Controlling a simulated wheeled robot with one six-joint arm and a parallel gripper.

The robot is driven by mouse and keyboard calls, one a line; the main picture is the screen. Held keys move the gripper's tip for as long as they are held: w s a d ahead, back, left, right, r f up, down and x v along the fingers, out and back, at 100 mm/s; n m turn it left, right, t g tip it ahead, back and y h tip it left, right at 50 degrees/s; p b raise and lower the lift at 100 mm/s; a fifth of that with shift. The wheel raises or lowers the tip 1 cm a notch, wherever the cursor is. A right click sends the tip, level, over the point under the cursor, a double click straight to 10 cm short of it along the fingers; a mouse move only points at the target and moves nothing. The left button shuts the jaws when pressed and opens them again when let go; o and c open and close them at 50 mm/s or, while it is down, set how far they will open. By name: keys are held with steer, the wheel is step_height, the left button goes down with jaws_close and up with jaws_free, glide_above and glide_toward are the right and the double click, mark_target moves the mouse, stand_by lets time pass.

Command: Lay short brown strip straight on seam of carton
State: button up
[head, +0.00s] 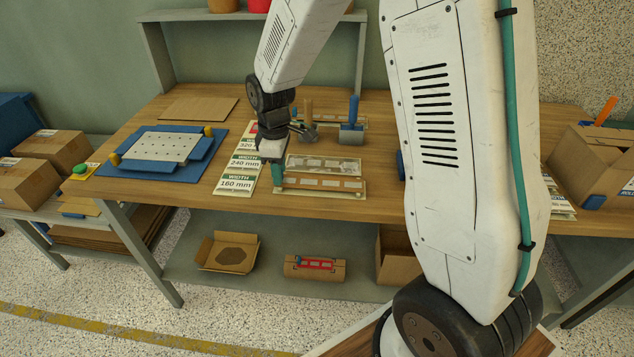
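My gripper (277,173) points down at the left end of a flat tray (310,191) on the workbench. A brown strip (322,183) with pale rectangles lies along the tray's front, and my teal fingertip is close to its left end. I cannot tell whether they touch, or whether the fingers are open or shut. A grey, patterned strip (323,164) lies behind it. A brown carton (594,165) stands at the bench's right end, partly cut off by the picture edge; its seam is not clear from here.
White width cards (236,184) marked 160, 240 and 320 mm lie left of the tray. A blue-handled scraper (352,122) stands behind it. A blue fixture with a perforated plate (160,146) sits at the left. My arm hides much of the bench's right half.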

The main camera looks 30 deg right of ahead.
steer(key=c, duration=0.7)
steer(key=shift+r, duration=0.1)
steer(key=shift+r, duration=2.45)
